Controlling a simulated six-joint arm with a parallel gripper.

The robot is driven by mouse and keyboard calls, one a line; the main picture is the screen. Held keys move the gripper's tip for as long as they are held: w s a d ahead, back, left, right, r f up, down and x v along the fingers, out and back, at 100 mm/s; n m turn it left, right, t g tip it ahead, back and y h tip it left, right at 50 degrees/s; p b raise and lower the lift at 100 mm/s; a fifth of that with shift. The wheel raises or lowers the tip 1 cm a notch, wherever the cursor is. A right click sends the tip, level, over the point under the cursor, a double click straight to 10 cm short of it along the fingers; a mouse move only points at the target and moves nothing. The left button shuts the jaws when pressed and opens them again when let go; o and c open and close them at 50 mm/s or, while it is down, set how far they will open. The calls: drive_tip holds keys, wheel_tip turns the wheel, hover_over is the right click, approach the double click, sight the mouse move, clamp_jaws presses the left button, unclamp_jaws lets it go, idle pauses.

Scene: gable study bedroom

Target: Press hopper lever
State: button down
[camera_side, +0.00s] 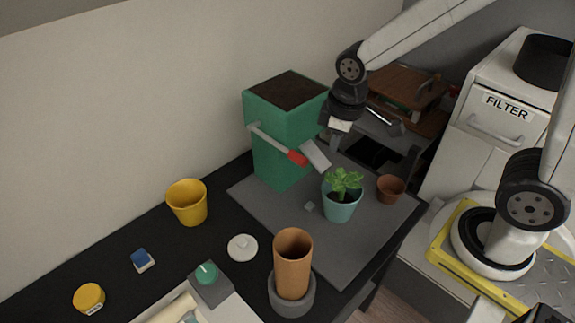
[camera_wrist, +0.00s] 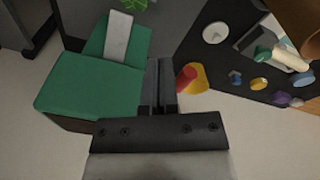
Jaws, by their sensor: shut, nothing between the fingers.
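The green hopper (camera_side: 275,140) stands on a grey mat with dark soil in its open top. Its pale lever (camera_side: 270,142) slants down across the front to a red tip (camera_side: 297,158). A light grey chute (camera_side: 316,156) sticks out beside it. My gripper (camera_side: 335,143) is shut and empty, pointing down near the hopper's right side in the side view. In the wrist view my gripper's fingers (camera_wrist: 160,88) are together, with the red lever tip (camera_wrist: 186,77) just right of them and the hopper (camera_wrist: 85,85) to their left. Whether the fingers touch the lever, I cannot tell.
A teal pot with a plant (camera_side: 341,203) and a small terracotta pot (camera_side: 391,188) stand on the mat (camera_side: 345,250). A yellow cup (camera_side: 187,203), a white lid (camera_side: 242,248) and a tall brown cylinder (camera_side: 292,263) stand nearer. A filter cabinet (camera_side: 497,110) is at right.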

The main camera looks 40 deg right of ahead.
sight(298, 155)
drive_tip(key=w+a+r+n, duration=0.1)
drive_tip(key=r+n, duration=0.1)
drive_tip(key=w+a+r+n, duration=0.1)
drive_tip(key=n, duration=0.1)
drive_tip(key=w+a+r+n, duration=0.1)
drive_tip(key=a+r+n, duration=0.1)
drive_tip(key=shift+w+r+g+h, duration=0.25)
drive_tip(key=shift+r+g+h, duration=0.05)
drive_tip(key=shift+g+h, duration=0.1)
drive_tip(key=w+a+r+n+h, duration=0.1)
drive_tip(key=a+r+n, duration=0.3)
drive_tip(key=r+n, duration=0.2)
drive_tip(key=shift+w+a+r+n+g, duration=0.2)
drive_tip(key=shift+w+r+n+g, duration=0.15)
drive_tip(key=shift+r, duration=0.2)
drive_tip(key=shift+f, duration=0.15)
drive_tip(key=d+f, duration=0.1)
drive_tip(key=f, duration=0.3)
drive_tip(key=d+f, duration=0.1)
drive_tip(key=f, duration=0.8)
drive_tip(key=shift+d+f, duration=0.25)
drive_tip(key=shift+d, duration=0.15)
